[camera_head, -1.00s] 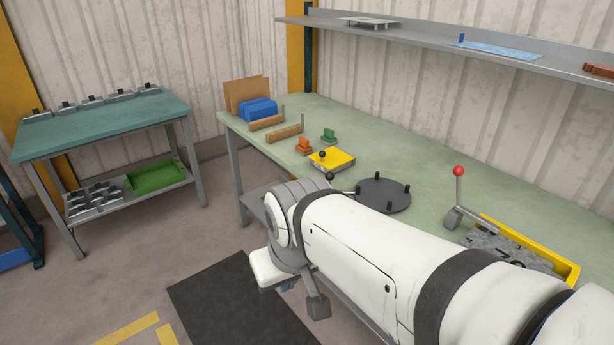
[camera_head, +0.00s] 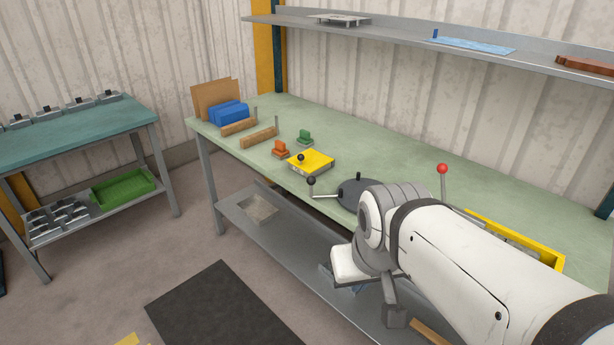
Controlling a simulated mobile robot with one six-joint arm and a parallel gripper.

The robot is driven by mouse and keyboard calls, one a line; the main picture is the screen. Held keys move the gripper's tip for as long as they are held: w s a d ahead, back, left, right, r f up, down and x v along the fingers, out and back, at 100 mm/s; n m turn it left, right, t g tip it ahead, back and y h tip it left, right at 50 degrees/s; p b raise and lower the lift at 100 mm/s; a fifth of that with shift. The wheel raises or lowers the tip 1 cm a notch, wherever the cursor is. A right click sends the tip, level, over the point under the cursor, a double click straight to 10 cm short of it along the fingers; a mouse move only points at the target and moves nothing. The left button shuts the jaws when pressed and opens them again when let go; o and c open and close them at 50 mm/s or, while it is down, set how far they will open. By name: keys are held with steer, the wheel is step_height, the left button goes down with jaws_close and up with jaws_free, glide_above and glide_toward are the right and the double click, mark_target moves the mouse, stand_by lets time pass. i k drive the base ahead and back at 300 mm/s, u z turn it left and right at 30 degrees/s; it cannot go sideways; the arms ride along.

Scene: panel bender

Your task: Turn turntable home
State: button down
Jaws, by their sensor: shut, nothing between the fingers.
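The turntable (camera_head: 350,191) is a dark round disc on the green bench, with a short post visible on top. My arm covers its right and near part. My wrist hangs in front of the bench, to the right of the knob and nearer the camera. My gripper (camera_head: 395,312) shows only in part as grey pieces below the wrist; it is shut and empty, apart from the turntable and the knob. The fingertips are not clear.
A yellow block (camera_head: 312,162) with a black knob stands left of the turntable, near orange (camera_head: 281,148) and green (camera_head: 305,138) pieces. A red-knobbed lever (camera_head: 443,169) and a yellow-edged tray (camera_head: 515,238) are at right. An upper shelf (camera_head: 400,41) overhangs the back.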

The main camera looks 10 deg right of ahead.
mark_target(348, 194)
steer(key=u, duration=0.05)
steer(key=i, duration=1)
steer(key=z, duration=0.05)
